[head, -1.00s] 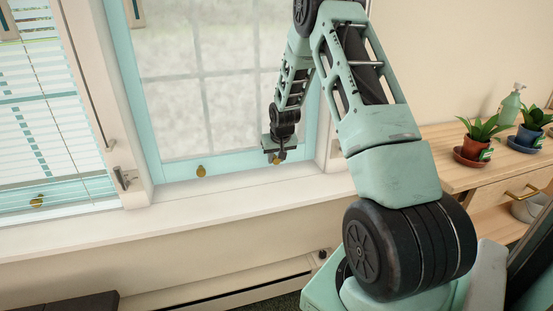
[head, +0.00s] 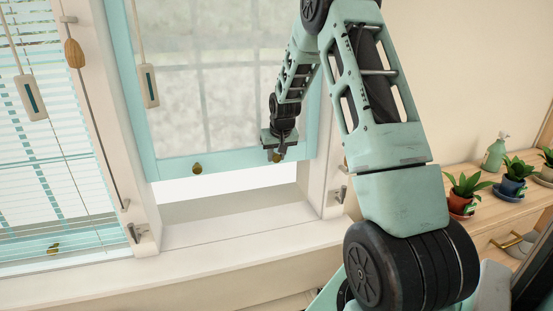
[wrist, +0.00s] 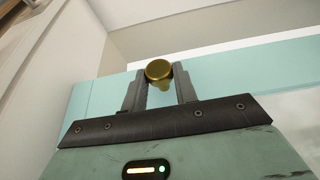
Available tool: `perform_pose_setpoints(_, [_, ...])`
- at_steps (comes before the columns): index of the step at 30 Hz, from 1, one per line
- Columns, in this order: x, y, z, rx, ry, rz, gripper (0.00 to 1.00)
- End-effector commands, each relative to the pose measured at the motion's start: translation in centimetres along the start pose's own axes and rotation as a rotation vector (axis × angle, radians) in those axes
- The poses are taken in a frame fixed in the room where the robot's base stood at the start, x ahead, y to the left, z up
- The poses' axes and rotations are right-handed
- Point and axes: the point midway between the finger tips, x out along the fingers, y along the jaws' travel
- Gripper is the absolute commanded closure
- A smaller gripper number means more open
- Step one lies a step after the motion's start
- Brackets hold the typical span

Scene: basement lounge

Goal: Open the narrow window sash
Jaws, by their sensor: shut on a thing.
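The narrow window sash (head: 225,160) has a teal frame and frosted panes with a grid pattern. Its bottom rail stands above the sill, with a bright gap (head: 225,184) under it. Two brass knobs sit on the bottom rail. The left knob (head: 197,168) is free. My gripper (head: 278,155) is at the right knob, which shows in the wrist view (wrist: 159,70) between my two dark fingers. The fingers are shut on this knob, and the teal rail (wrist: 225,66) runs behind it.
A wider window with blinds (head: 50,170) is at the left, with pull cords and a wooden toggle (head: 74,53) hanging near it. The white sill (head: 200,268) is clear. A wooden cabinet (head: 490,208) with potted plants and a green bottle (head: 495,152) stands at the right.

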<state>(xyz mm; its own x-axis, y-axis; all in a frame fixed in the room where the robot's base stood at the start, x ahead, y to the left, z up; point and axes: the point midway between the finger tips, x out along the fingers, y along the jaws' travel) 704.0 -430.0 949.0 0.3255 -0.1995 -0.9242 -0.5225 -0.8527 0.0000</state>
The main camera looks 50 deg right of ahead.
Motion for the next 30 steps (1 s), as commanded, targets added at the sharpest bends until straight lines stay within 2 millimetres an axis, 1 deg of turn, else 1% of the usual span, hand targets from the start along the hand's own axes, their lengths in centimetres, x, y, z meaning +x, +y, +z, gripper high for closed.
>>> perform_pose_setpoints(1, [-0.4, 0.0, -0.3, 0.0, 0.006, 0.0, 1.0])
perform_pose_setpoints(11, [-0.3, 0.0, -0.3, 0.0, 0.006, 0.0, 1.0])
perform_pose_setpoints(12, [-0.3, 0.0, -0.3, 0.0, 0.006, 0.0, 0.63])
perform_pose_setpoints(13, [-0.3, 0.0, -0.3, 0.0, 0.006, 0.0, 0.55])
perform_pose_setpoints(14, [-0.3, 0.0, -0.3, 0.0, 0.005, 0.0, 0.5])
perform_pose_setpoints(21, [-0.2, 0.0, -0.2, 0.0, 0.002, 0.0, 0.5])
perform_pose_setpoints(24, [-0.5, 0.0, -0.2, 0.0, 0.002, 0.0, 0.5])
perform_pose_setpoints(26, [-1.0, 0.0, -0.2, 0.0, 0.003, 0.0, 0.5])
perform_pose_setpoints(29, [-2.5, 0.0, -0.2, 0.001, 0.005, 0.0, 0.5])
perform_pose_setpoints(30, [-3.3, 0.0, -0.2, 0.001, 0.006, 0.0, 0.5])
